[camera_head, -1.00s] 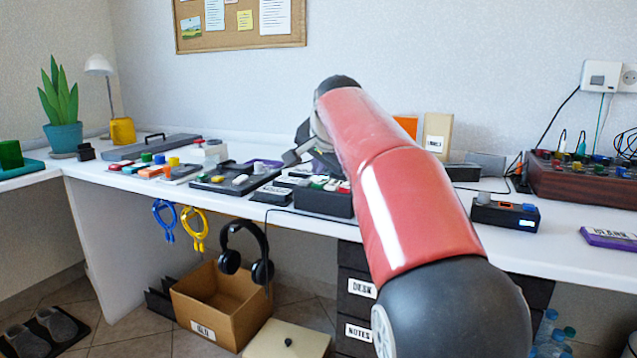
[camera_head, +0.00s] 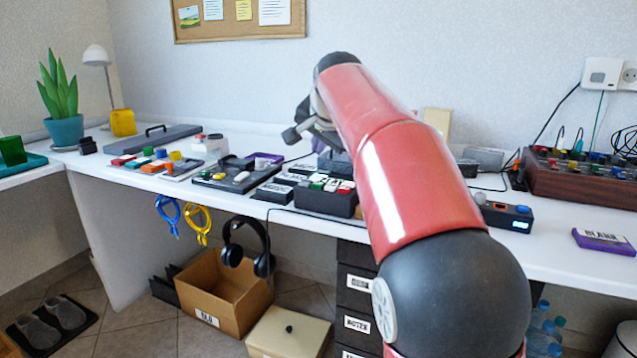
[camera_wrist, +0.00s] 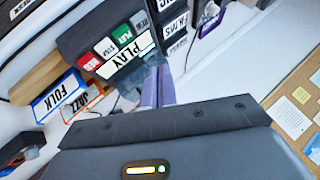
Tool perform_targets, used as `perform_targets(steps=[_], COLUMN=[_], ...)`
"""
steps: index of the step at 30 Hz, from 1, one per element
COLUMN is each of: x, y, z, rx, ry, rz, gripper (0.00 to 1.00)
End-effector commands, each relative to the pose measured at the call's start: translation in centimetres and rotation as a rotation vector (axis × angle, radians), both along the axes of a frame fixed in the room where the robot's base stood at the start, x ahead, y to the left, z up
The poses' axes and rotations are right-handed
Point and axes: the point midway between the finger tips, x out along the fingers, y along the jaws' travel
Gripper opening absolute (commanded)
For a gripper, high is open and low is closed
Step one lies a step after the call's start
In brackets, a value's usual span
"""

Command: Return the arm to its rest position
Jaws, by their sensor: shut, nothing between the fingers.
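My arm (camera_head: 400,165) reaches up and forward over the desk in the head view, bent, with its red links in front. My gripper (camera_head: 290,135) hangs on the left side of the arm's far end, above the desk and apart from the things on it. In the wrist view the gripper fingers (camera_wrist: 158,84) are together, with nothing between them. They overlap a dark block with coloured keys and a PLAY label (camera_wrist: 125,65) in that view. The same block (camera_head: 325,198) stands on the desk in the head view.
The desk (camera_head: 220,215) holds several panels and cases. A cardboard box (camera_head: 240,312) stands below. Open air lies above the desk's left.

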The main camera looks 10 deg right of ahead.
Motion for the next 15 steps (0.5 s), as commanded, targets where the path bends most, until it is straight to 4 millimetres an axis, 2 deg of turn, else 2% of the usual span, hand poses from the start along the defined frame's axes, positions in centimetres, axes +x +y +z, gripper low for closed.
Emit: perform_targets(steps=[5, 8, 11, 14, 15], x=[0.0, -0.7, -3.0, -7.2, -9.3], y=[0.0, -0.2, -0.8, -1.5, -1.6], z=[0.0, 0.0, -0.3, -1.5, -2.2], rx=[0.0, -0.004, -0.02, -0.058, -0.079], ry=[0.0, 0.006, 0.025, 0.061, 0.076], rz=[0.0, 0.008, 0.038, 0.102, 0.135], gripper=[0.0, 0.0, 0.0, 0.0, 0.0])
